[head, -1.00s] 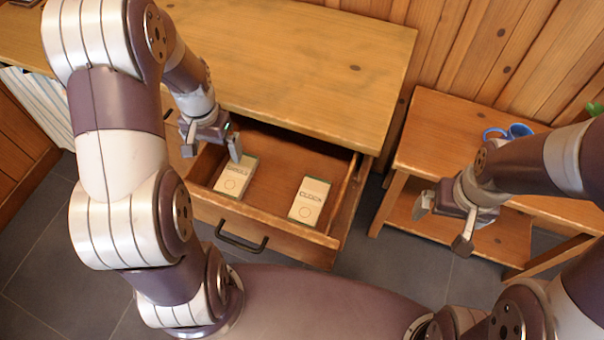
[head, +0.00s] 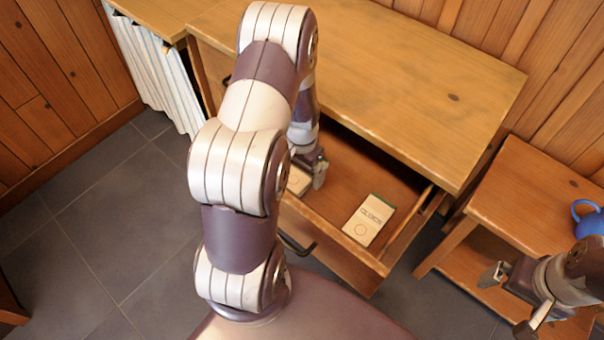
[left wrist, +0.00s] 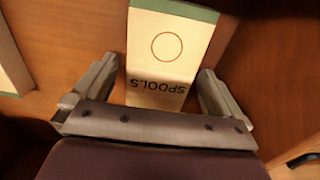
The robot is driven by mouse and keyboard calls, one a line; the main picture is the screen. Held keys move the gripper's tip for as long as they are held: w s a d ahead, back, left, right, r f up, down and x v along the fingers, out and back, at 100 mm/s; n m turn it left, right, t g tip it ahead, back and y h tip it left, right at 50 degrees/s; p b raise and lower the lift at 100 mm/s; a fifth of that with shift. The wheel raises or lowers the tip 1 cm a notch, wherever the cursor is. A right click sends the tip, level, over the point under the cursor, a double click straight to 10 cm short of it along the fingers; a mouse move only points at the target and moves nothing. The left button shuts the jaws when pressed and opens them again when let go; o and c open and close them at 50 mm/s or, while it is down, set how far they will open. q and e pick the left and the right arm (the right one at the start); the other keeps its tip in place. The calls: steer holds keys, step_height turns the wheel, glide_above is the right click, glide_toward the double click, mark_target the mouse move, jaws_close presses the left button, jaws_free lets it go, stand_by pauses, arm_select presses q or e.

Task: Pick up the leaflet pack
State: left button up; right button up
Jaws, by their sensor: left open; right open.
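Two cream packs with green edges lie flat in the open drawer (head: 335,238). The pack marked SPOOLS (left wrist: 165,60) lies between the fingers of my left gripper (left wrist: 158,70) in the left wrist view; the fingers are spread, one on each side, and I cannot tell if they touch it. In the head view, my left gripper (head: 306,172) hides most of this pack (head: 298,183). The other pack (head: 369,220) lies to the right in the drawer, its lettering too small to read surely. My right gripper (head: 509,302) is open and empty, well right of the drawer.
The wooden cabinet top (head: 400,80) overhangs the back of the drawer. A low side table (head: 530,190) with a blue mug (head: 588,218) stands at the right. A striped curtain (head: 160,75) hangs at the left. Grey floor tiles (head: 110,220) are clear.

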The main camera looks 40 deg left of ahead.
arm_select(q)
steer(key=shift+r, duration=0.1)
steer(key=c, duration=1.1)
steer(key=shift+c, duration=0.2)
steer(key=shift+r, duration=0.1)
